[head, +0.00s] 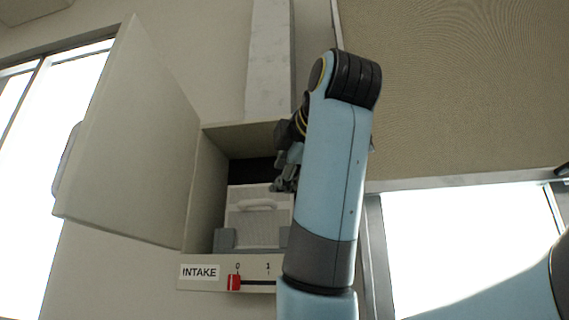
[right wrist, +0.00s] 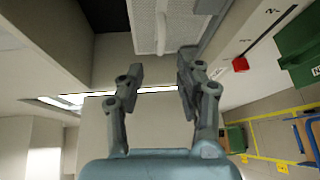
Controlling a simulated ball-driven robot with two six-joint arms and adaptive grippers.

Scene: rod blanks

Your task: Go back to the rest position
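My right arm rises through the middle of the head view. Its gripper (head: 285,170) is at the right side of the open intake box, partly hidden by my own arm. In the right wrist view the gripper (right wrist: 160,65) has its two fingers apart, with nothing between them. A pale grilled filter panel (head: 256,225) with a handle stands inside the box; it also shows beyond the fingertips in the right wrist view (right wrist: 148,28). My left gripper is not in view.
The box door (head: 130,140) hangs open to the left. Below the opening is a ledge (head: 211,286) labelled INTAKE, with a red slider (head: 233,282) at 0. In the right wrist view a green bin (right wrist: 300,50) is at the right, and yellow floor lines lie below.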

